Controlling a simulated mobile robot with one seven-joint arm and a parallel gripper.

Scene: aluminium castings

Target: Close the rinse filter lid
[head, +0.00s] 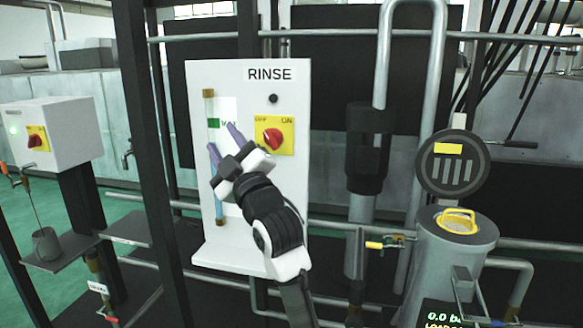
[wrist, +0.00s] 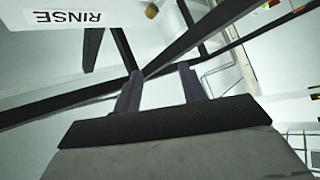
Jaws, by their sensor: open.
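The rinse filter lid (head: 453,164) is a round dark disc with a yellow label and slots. It stands raised, tilted up behind the grey filter housing (head: 452,262) at the right of the head view. The housing's top is open, and a yellow-handled basket (head: 457,221) sits in its mouth. My gripper (head: 224,139) is open and empty in front of the white RINSE panel, well to the left of the lid. In the wrist view the two fingers (wrist: 160,85) stand apart with nothing between them. The lid is not recognisable in the wrist view.
The RINSE panel (head: 283,92) carries a red knob (head: 272,139) on a yellow plate and a sight tube. A vertical pipe (head: 383,60) and a yellow-handled valve (head: 376,245) lie between my gripper and the housing. A black frame post (head: 148,140) stands left of the panel.

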